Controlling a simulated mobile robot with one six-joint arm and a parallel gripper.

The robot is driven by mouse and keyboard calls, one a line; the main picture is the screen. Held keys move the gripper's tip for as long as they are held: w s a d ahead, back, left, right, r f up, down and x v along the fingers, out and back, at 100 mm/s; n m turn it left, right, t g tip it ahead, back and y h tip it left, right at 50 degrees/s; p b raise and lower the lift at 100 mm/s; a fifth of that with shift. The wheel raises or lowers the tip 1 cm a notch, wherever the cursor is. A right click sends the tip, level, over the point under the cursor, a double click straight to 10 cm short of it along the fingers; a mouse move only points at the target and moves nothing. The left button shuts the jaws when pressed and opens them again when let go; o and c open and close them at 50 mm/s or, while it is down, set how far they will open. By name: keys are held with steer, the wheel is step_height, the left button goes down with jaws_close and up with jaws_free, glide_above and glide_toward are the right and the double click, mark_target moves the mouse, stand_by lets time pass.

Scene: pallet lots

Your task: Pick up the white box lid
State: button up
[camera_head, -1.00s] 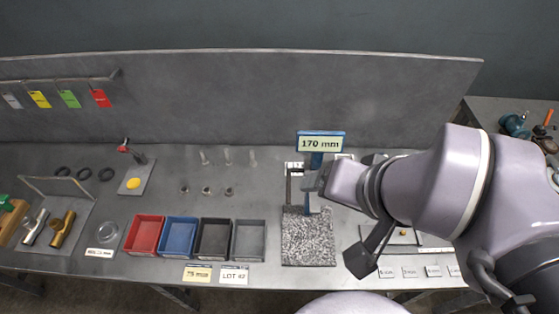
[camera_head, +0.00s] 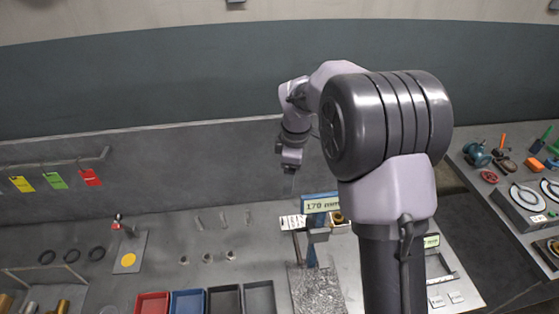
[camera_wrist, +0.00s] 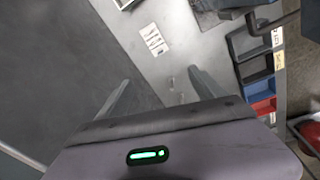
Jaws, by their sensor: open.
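I cannot make out a white box lid for certain. A flat white piece with dark marks (camera_head: 292,222) lies left of the 170 mm sign; a similar one (camera_wrist: 153,40) shows in the wrist view, ahead of the fingers. A small white-edged box (camera_head: 342,227) with a brass-coloured thing in it is partly hidden behind the sign and my arm. My gripper (camera_head: 293,186) is raised above the back of the bench. In the wrist view my gripper (camera_wrist: 158,92) has its fingers apart with nothing between them.
The 170 mm sign (camera_head: 321,204) stands on a post by a speckled grey block (camera_head: 318,291). Red (camera_head: 152,304), blue (camera_head: 188,303) and dark bins stand at the front. A grey back panel (camera_head: 200,160) rises behind the bench. A side table with tools (camera_head: 500,165) is at right.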

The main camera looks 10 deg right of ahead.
step_height(320, 180, down, 8)
steer(key=w+n+g, duration=0.1)
steer(key=w+n, duration=0.2)
steer(key=b, duration=0.4)
glide_above(290, 223)
steer(key=shift+n, duration=0.3)
steer(key=f, duration=1.2)
steer(key=shift+s+a, duration=0.1)
steer(key=shift+a, duration=0.3)
steer(key=f, duration=0.2)
steer(key=f+b, duration=0.1)
steer(key=f, duration=0.1)
steer(key=d+f+b, duration=0.1)
steer(key=shift+w+f, duration=0.25)
steer(key=shift+f, duration=0.15)
steer(key=shift+r, duration=0.1)
steer(key=shift+c, duration=1.3)
steer(key=c, duration=1.2)
